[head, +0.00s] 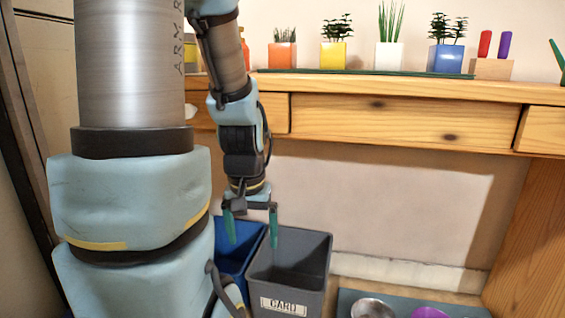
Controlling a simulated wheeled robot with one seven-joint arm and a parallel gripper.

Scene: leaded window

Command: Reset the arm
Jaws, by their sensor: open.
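My gripper (252,228) points down with its two green fingers apart, open and empty. It hangs over or in front of the blue bin (252,246) and the left part of the grey bin (318,268); its exact height above them is hard to tell. My arm is bent, with its forearm coming down from the top of the picture. The large near links of my arm hide the left part of the scene and much of the blue bin.
A wooden table (400,118) with drawers stands behind. It carries several potted plants, including a yellow pot (333,55), and a wooden block (491,68) with red and purple items. A metal bowl (372,308) and a purple bowl (429,312) sit on a dark mat (346,298) at lower right.

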